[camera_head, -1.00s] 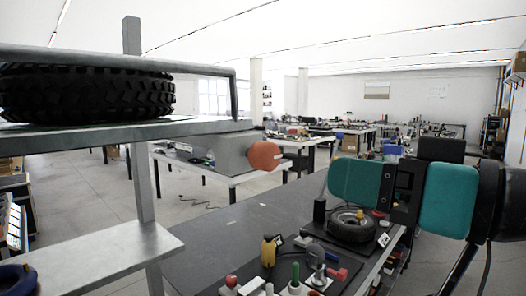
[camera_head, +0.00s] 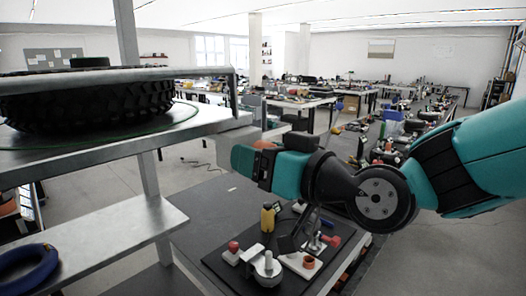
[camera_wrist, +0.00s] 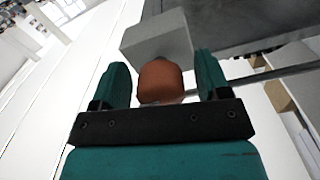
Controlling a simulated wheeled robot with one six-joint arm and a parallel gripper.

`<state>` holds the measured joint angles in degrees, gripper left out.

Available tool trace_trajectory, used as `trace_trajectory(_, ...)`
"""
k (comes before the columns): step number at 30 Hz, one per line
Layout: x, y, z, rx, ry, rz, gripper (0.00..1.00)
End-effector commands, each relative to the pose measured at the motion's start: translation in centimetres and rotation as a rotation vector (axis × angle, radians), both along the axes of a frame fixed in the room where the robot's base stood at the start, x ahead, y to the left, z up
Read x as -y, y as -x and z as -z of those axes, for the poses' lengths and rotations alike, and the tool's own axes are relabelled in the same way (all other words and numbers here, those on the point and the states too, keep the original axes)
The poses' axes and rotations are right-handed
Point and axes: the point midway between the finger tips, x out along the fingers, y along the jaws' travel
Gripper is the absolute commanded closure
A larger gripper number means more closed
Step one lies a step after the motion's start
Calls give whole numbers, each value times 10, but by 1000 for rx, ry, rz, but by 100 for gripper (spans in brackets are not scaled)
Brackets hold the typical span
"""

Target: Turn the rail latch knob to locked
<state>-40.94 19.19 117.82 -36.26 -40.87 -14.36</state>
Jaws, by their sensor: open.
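The orange-red latch knob (camera_wrist: 160,82) shows in the wrist view, in front of a grey block (camera_wrist: 158,38). My gripper (camera_wrist: 161,75) is open, with one teal finger on each side of the knob. I cannot tell whether either finger touches it. The knob's turned position cannot be read.
A metal rack (camera_head: 165,145) holding a black tyre (camera_head: 90,104) stands at the left, close to my gripper. Below my arm, a dark bench (camera_head: 215,205) carries a yellow-and-black item (camera_head: 268,218) and several small fittings. A blue ring (camera_head: 30,268) lies on the lower shelf.

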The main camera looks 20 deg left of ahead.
Motion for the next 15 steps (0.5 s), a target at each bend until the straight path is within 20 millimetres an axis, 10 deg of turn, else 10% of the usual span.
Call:
trace_trajectory(3, 0, 0, 0, 0, 0, 0, 33)
trace_trajectory(9, 1, 0, 0, 0, 0, 0, 79)
trace_trajectory(15, 1, 0, 1, 6, 3, 0, 79)
